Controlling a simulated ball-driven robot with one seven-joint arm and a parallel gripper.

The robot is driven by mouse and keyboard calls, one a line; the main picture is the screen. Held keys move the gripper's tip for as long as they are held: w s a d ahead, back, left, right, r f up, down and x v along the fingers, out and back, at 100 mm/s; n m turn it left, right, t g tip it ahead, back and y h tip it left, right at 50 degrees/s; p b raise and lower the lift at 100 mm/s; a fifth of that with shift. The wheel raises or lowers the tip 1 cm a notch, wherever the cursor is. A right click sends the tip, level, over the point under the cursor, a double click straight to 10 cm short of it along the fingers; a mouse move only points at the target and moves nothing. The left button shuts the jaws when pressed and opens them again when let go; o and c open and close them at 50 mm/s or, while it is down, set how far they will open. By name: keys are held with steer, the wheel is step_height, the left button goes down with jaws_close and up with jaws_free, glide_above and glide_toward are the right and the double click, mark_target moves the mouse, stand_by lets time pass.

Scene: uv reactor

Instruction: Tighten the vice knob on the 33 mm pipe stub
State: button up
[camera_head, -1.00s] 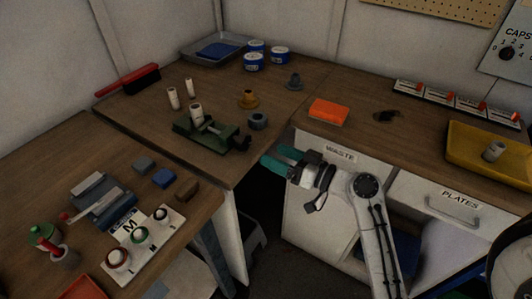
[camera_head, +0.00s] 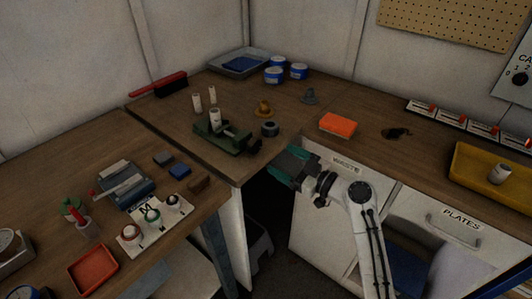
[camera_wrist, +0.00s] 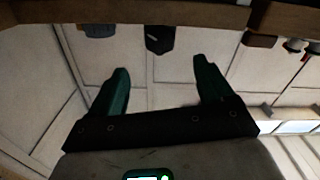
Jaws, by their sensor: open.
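The green vice (camera_head: 222,139) sits on the corner bench near its front edge. A pale pipe stub (camera_head: 215,118) stands upright in it; whether the jaws grip it cannot be told. The dark vice knob (camera_head: 255,147) is at the vice's right end, facing the bench edge. My gripper (camera_head: 283,167) has teal fingers and is right of and lower in the picture than the knob, apart from it. In the wrist view my gripper (camera_wrist: 160,85) is open and empty, with a dark object (camera_wrist: 159,40) beyond the fingers, likely the knob, at the bench edge.
Two pale stubs (camera_head: 204,98) stand behind the vice. A grey ring (camera_head: 270,129) and a brass flanged piece (camera_head: 264,109) stand close to its right. An orange block (camera_head: 338,124) lies farther right. The waste drawer front (camera_head: 345,166) is beside my arm.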

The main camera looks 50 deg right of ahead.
mark_target(257, 147)
steer(key=w+p, duration=0.1)
steer(key=w, duration=0.4)
steer(key=w+p, duration=0.2)
steer(key=w, duration=0.4)
steer(key=shift+a, duration=0.2)
steer(key=shift+s, duration=0.1)
steer(key=c, duration=1)
steer(key=shift+f+b, duration=0.1)
steer(key=shift+b, duration=0.25)
